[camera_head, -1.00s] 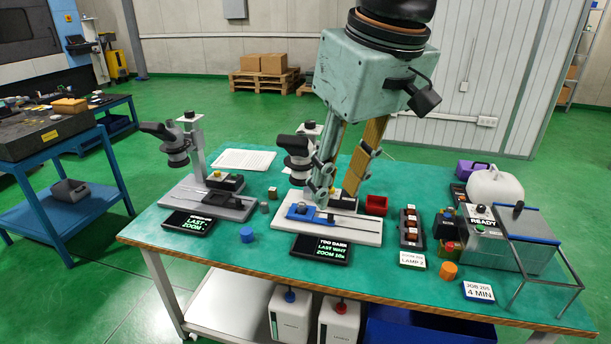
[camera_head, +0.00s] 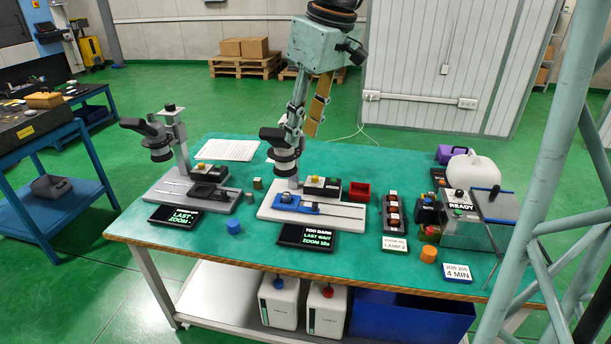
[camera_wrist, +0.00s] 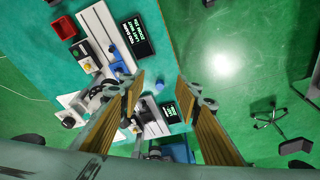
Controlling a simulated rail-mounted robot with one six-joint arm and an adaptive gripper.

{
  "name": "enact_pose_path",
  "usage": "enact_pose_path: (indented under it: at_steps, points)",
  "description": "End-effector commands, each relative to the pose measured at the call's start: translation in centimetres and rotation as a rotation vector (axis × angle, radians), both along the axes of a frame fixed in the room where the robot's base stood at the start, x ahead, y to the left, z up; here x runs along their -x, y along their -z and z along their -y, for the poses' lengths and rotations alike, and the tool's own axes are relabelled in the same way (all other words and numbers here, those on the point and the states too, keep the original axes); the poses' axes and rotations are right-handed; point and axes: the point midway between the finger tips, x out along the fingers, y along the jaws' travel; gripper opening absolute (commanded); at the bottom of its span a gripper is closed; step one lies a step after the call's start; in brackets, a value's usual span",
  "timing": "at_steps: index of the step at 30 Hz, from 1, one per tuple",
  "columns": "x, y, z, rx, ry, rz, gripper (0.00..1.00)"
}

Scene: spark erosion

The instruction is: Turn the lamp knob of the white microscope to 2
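The white microscope (camera_head: 282,208) stands mid-table on a pale base with a blue slide stage; it also shows in the wrist view (camera_wrist: 98,22). Beside its column is a dark control box (camera_head: 322,186) with a yellow knob (camera_head: 315,179) and a green part. I cannot read the knob's setting. The screen in front (camera_head: 307,236) reads "TOO DARK, LAST WAIT, ZOOM 10x". A card (camera_head: 395,244) shows "LAMP 2". My gripper (camera_head: 303,130) hangs above and behind the microscope, clear of it. In the wrist view its tan-padded fingers (camera_wrist: 157,85) are wide apart and empty.
A grey microscope (camera_head: 190,195) stands left. A red bin (camera_head: 359,191), a rack (camera_head: 395,214) and a READY machine (camera_head: 468,215) stand right. A blue cylinder (camera_head: 234,228) and an orange one (camera_head: 429,254) are near the front edge. The table between them is mostly clear.

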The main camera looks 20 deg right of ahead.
Motion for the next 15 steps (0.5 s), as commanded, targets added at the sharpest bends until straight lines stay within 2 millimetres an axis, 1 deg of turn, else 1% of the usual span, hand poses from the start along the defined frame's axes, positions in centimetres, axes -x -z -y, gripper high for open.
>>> enact_pose_path:
  at_steps: [1,3,15]
  points:
    - [-1.0,0.1,0.5,-0.002,-0.008,-0.002,0.30]
    - [-2.3,0.4,1.1,-0.005,-0.025,-0.003,0.30]
    - [-9.5,2.7,4.7,-0.018,-0.127,0.001,0.30]
